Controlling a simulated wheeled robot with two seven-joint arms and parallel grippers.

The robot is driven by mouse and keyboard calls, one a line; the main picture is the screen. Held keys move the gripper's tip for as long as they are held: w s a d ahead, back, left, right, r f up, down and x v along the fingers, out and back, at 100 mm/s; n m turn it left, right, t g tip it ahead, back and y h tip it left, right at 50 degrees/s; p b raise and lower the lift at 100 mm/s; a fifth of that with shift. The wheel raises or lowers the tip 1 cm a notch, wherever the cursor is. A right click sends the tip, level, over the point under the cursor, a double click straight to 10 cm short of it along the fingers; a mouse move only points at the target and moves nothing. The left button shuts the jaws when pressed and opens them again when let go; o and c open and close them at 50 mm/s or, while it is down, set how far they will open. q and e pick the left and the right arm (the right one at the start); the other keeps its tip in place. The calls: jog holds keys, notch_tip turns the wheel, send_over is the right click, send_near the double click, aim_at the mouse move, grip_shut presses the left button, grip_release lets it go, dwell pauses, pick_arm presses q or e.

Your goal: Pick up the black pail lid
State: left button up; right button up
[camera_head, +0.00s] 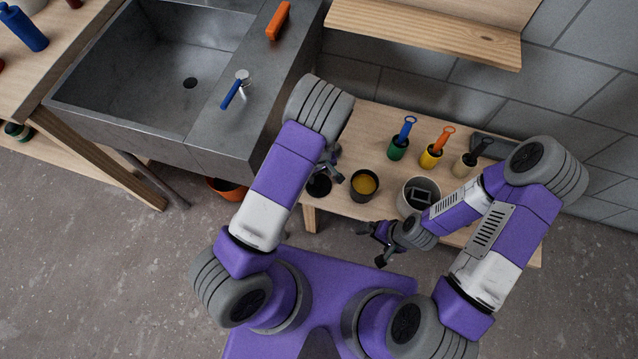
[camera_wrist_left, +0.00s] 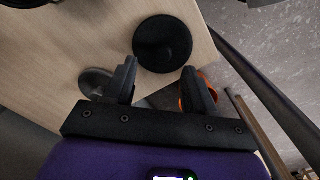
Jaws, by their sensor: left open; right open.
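The black pail lid (camera_head: 319,186) lies flat on the wooden bench near its left end, beside the dark pail (camera_head: 364,184) with yellow contents. In the left wrist view the lid (camera_wrist_left: 162,40) is a dark disc with a small raised centre, just beyond the fingertips. My left gripper (camera_head: 334,164) is open and empty, close to the lid; my arm and gripper partly cover this area in the head view. Its two fingers (camera_wrist_left: 159,85) stand apart, with the lid ahead of the gap. My right gripper (camera_head: 369,245) is open and empty in front of the bench.
A white bucket (camera_head: 409,190) stands right of the pail. Green (camera_head: 397,153), yellow (camera_head: 430,160) and cream (camera_head: 461,168) pots with brushes stand behind. A wall shelf (camera_head: 430,35) overhangs the back. The sink (camera_head: 90,122) is left, with an orange bucket (camera_head: 222,188) below.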

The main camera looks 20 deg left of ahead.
aim_at(318, 182)
pick_arm(q)
jog(key=f, duration=0.1)
jog(key=f+b, duration=0.2)
jog(key=f, duration=0.1)
jog(key=shift+s+a, duration=0.1)
jog(key=shift+s, duration=0.15)
jog(key=shift+f, duration=0.45)
jog(key=shift+r, duration=0.1)
jog(key=shift+c, duration=0.3)
grip_shut()
